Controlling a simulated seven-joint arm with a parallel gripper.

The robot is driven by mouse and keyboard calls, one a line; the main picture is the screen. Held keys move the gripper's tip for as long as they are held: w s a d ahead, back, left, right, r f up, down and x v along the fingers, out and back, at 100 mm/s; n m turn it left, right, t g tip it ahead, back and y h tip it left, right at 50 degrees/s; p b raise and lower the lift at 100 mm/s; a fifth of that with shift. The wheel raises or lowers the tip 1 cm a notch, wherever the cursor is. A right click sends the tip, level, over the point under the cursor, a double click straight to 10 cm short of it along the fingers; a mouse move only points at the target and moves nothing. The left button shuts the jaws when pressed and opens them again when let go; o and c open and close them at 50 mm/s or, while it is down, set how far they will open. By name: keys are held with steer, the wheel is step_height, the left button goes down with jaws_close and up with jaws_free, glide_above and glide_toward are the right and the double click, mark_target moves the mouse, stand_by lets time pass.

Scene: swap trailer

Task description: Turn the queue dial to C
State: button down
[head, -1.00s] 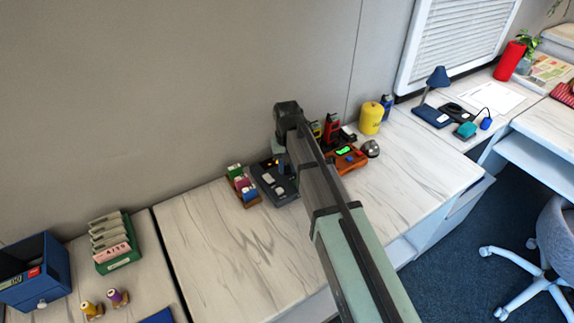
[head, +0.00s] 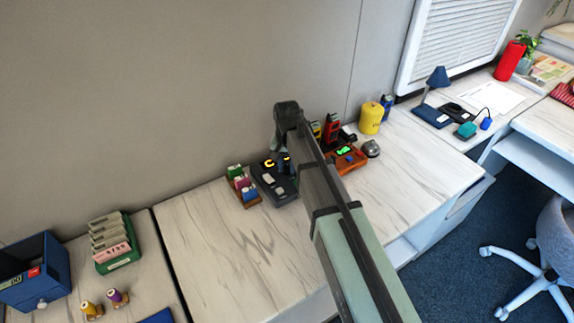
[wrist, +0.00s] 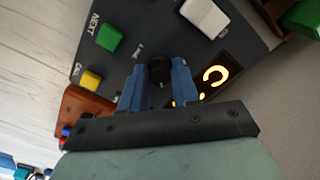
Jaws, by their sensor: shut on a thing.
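The queue console (head: 283,194) is a dark box on the desk, partly hidden by my arm in the head view; its panel (wrist: 138,35) fills much of the wrist view. The queue dial (wrist: 159,69) is a small black knob on it. My gripper (wrist: 158,76) has its two blue fingers shut on the dial, one on each side. Beside the dial, the lit display (wrist: 214,76) shows an orange C-like character, with another lit part hidden behind a finger. The display also reads C in the head view (head: 270,163).
The panel carries a green button (wrist: 110,38), a yellow button (wrist: 90,81) and a white key (wrist: 205,17). Desk in front is clear.

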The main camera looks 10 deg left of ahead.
mark_target(287, 167)
steer(key=c, duration=0.8)
jaws_free()
step_height(287, 167, up, 14)
steer(key=shift+f, duration=0.1)
stand_by(0.5)
